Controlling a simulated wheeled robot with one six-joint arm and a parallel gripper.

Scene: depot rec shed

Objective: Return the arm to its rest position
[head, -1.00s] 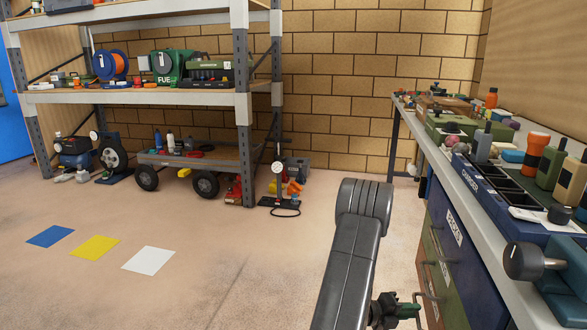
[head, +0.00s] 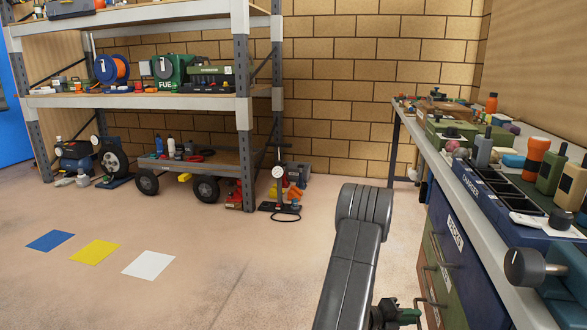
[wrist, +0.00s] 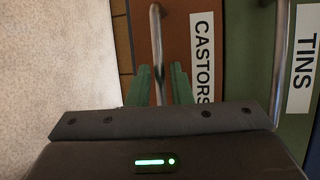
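My gripper (wrist: 162,88) is open in the wrist view, its two green fingers apart. The upright bar of a metal handle (wrist: 157,45) on the brown drawer labelled CASTORS (wrist: 178,30) shows in the gap between them. I cannot tell whether the fingers reach around the bar or touch it. In the head view my gripper (head: 400,316) is at the bottom edge, partly cut off, beside the drawer fronts under the workbench. My dark grey arm (head: 350,265) comes up from the bottom of the head view and bends at the rounded joint.
The green TINS drawer (wrist: 300,120) is beside CASTORS. The workbench (head: 470,220) on the right is crowded with tools and a blue organiser (head: 475,190). Loaded shelving (head: 242,110) and a low cart (head: 225,170) stand at the back left. The left floor is clear apart from flat coloured squares.

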